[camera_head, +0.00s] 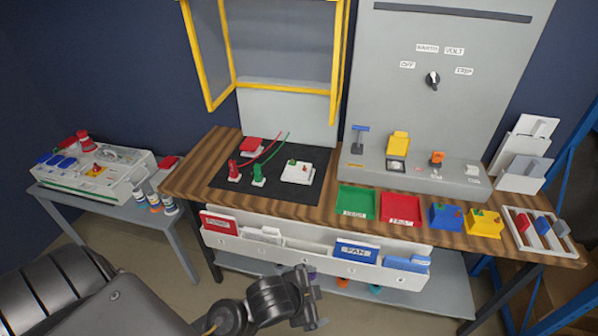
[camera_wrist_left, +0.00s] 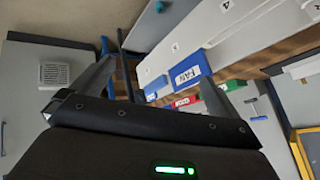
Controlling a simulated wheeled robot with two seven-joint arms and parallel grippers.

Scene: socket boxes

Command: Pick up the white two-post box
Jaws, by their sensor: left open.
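The white two-post box (camera_head: 298,172) sits on the black mat (camera_head: 225,180) on the wooden workbench. It has one red and one green post on top. My left gripper (camera_head: 312,298) is low in front of the bench, below the rack of labelled cards and well apart from the box. In the left wrist view its fingers (camera_wrist_left: 160,80) stand apart with nothing held between them. The white box cannot be made out in the wrist view. My right gripper is not in view.
Red and green plugs with leads (camera_head: 258,182) lie left of the box. A yellow-framed guard (camera_head: 341,60) rises behind the mat. Green (camera_head: 346,201) and red trays (camera_head: 402,208), then blue (camera_head: 445,217) and yellow boxes (camera_head: 484,222), stand to the right. A card rack (camera_head: 310,262) lines the bench front.

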